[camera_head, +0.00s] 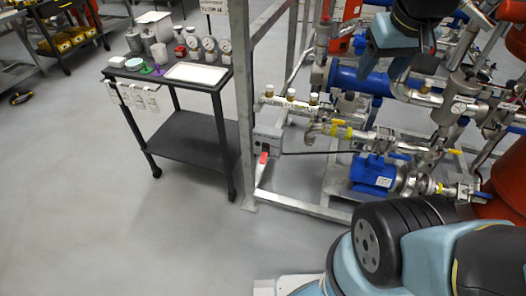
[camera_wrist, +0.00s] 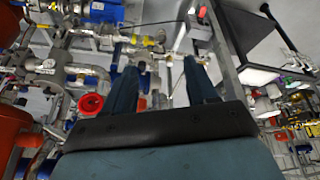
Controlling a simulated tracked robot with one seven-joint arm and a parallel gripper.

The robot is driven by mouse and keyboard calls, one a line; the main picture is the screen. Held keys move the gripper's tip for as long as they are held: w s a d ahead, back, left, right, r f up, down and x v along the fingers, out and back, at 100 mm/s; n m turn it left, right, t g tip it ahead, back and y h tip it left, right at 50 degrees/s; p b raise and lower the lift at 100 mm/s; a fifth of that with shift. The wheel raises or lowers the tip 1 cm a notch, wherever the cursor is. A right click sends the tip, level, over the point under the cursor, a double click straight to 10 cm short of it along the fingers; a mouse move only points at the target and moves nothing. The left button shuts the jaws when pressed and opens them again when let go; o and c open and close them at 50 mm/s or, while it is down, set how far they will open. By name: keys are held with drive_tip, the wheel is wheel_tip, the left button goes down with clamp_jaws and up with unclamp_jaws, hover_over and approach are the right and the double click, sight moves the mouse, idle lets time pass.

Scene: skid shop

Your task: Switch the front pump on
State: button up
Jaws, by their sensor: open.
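A grey switch box (camera_head: 267,140) is mounted low on the skid frame's corner post, with a red lever (camera_head: 263,158) hanging below its front. A cable runs from the box toward a blue pump motor (camera_head: 373,175) low at the front of the skid. The motor also shows at the top of the wrist view (camera_wrist: 105,10). My gripper (camera_wrist: 160,64) is open, its two dark blue fingers apart with nothing held between them. In the head view, part of my arm's end shows at upper right, above the pipework and well away from the switch box.
A dark cart (camera_head: 190,142) with gauges, cups and a white tray (camera_head: 197,73) stands left of the skid. Grey frame posts (camera_head: 243,80) and dense pipework with valves (camera_head: 340,131) surround the pump. The grey floor (camera_head: 150,240) in front is clear.

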drive_tip(key=w+a+f+n+g+h, duration=0.2)
drive_tip(key=w+a+f+n+h, duration=0.35)
drive_tip(key=w+f, duration=0.6)
drive_tip(key=w+a+f+n+g+h, duration=0.1)
drive_tip(key=w+a+f+n+h, duration=0.55)
drive_tip(key=f, duration=0.75)
drive_tip(key=w+a+f+n+t, duration=0.2)
drive_tip(key=a+f+n+t, duration=0.15)
drive_tip(key=f, duration=0.55)
drive_tip(key=w+a+f+n+t, duration=0.1)
drive_tip(key=a+f+n+t, duration=0.3)
drive_tip(key=f, duration=0.5)
drive_tip(key=n+t+y, duration=0.6)
drive_tip(key=n+t, duration=0.2)
drive_tip(key=n, duration=0.4)
approach(263, 160)
drive_tip(key=x, duration=1)
drive_tip(key=shift+w, duration=0.25)
drive_tip(key=c, duration=1)
